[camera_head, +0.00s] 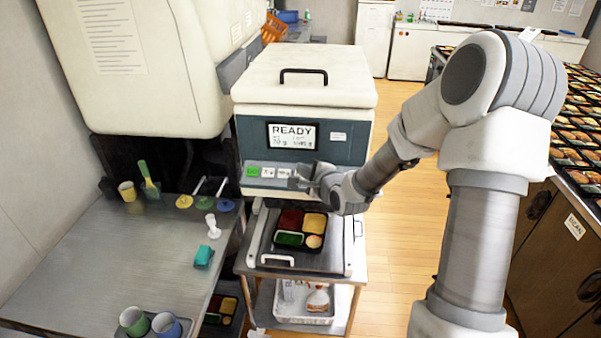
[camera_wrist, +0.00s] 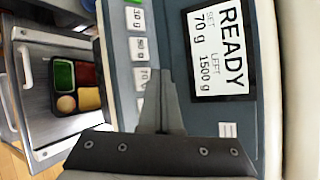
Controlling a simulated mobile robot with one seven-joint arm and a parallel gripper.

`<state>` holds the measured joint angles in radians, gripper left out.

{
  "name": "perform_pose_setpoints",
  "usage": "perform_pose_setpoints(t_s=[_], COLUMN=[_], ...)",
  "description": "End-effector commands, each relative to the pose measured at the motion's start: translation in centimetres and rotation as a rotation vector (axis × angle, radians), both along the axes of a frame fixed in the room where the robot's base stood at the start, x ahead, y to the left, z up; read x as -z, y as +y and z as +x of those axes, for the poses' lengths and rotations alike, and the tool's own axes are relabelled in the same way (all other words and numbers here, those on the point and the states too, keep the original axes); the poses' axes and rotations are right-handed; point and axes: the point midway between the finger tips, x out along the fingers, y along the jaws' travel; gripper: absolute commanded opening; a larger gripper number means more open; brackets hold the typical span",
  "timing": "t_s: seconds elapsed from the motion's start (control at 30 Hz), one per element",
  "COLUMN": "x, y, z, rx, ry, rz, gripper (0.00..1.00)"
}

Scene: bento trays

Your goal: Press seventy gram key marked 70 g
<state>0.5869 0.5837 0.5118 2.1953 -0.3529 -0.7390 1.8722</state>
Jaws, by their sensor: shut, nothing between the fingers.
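The key marked 70 g (camera_wrist: 141,76) is a white key in the row on the machine's grey panel; my fingers cover part of it in the wrist view. My gripper (camera_wrist: 154,74) is shut and empty, its fingertips right beside that key; I cannot tell whether they touch it. In the head view my gripper (camera_head: 301,178) is at the right part of the key row and hides keys there. The display (camera_wrist: 220,50) reads READY, SET 70 g, LEFT 1500 g; it also shows in the head view (camera_head: 292,135).
Other white keys (camera_wrist: 137,48) and a green key (camera_head: 253,171) share the row. A tray with coloured food compartments (camera_head: 300,229) sits below the panel. A steel table (camera_head: 110,260) with cups and tools stands at left. Filled trays line the right counter (camera_head: 540,200).

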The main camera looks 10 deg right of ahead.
Motion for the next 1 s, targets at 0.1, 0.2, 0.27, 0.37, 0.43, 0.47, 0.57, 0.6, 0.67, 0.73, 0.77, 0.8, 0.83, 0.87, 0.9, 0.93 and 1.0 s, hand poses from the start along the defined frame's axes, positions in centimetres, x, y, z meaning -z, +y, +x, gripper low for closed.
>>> perform_pose_setpoints(t_s=[0.1,0.2,0.27,0.37,0.43,0.47,0.57,0.6,0.67,0.73,0.77,0.8,0.83,0.87,0.9,0.93,1.0], x=[-1.6,-2.4,-3.0,-3.6,-3.6,-3.6,-3.5,-3.5,-3.5,-3.5,-3.5,-3.5,-3.5,-3.5,-3.5,-3.5,-3.5], y=[0.2,0.3,0.4,0.5,0.6,0.6,0.6,0.6,0.6,0.6,0.6,0.6,0.6,0.6,0.6,0.6,0.6], z=[-0.6,-1.1,-1.3,-1.7,-1.9,-1.9,-1.9,-1.9,-1.9,-1.9,-1.9,-1.9,-1.9,-1.9,-1.9,-1.9,-1.9], rx=[0.000,0.000,0.001,0.002,0.002,0.002,0.001,0.001,0.001,0.000,0.000,0.000,0.000,0.000,0.000,0.000,0.000], ry=[0.000,-0.001,-0.002,0.000,0.000,0.000,-0.001,-0.001,-0.001,-0.001,-0.001,-0.001,-0.001,-0.001,-0.001,-0.001,-0.001], rz=[0.000,0.000,0.000,0.001,0.001,0.001,0.001,0.001,0.001,0.000,0.000,0.000,0.000,0.000,0.000,0.000,0.000], gripper=[0.00,0.00,0.00,0.00,0.00,0.00,0.00,0.00,0.00,0.00,0.00,0.00,0.00,0.00,0.00,0.00,0.00])
